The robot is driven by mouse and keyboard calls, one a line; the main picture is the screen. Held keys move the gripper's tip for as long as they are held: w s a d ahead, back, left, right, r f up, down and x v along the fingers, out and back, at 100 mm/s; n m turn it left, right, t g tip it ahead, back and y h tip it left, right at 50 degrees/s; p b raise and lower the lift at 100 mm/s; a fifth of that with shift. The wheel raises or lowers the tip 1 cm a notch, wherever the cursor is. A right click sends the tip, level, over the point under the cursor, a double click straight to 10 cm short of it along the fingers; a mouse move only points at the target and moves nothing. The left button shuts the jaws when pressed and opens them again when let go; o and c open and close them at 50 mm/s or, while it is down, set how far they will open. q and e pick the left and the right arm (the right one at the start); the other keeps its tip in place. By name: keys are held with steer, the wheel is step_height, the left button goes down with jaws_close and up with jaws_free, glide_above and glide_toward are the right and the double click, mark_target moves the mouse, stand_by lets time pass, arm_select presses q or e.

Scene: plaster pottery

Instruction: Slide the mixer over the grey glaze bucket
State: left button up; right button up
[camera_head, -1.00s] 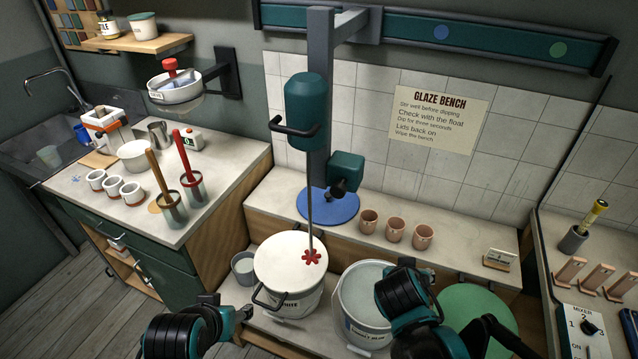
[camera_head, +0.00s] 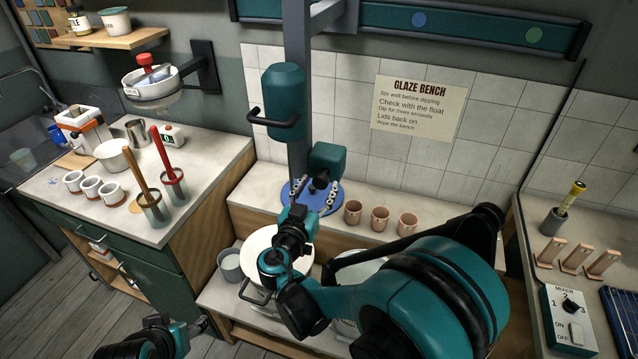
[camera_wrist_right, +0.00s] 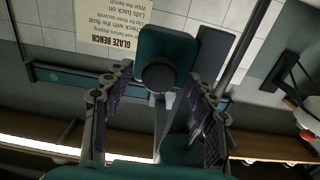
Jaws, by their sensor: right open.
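A teal block (camera_head: 327,160) with a dark round knob sits at the column. My open right gripper (camera_head: 314,196) is in front of this block; in the right wrist view its fingers (camera_wrist_right: 157,88) flank the knob (camera_wrist_right: 158,76), apart from it. My arm hides the mixer's lower shaft and tip. I cannot tell which bucket holds grey glaze. My left gripper (camera_head: 199,326) is at the bottom left, its jaws unclear.
A teal rail (camera_head: 470,29) with blue and green dots runs along the wall. Several pink cups (camera_head: 380,219) stand on the ledge beside a blue disc (camera_head: 331,205). A small grey pail (camera_head: 230,264) stands left of the white bucket. A mixer switch box (camera_head: 570,317) is at right.

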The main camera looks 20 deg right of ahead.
steer(key=shift+x, duration=1.2)
steer(key=shift+c, duration=0.3)
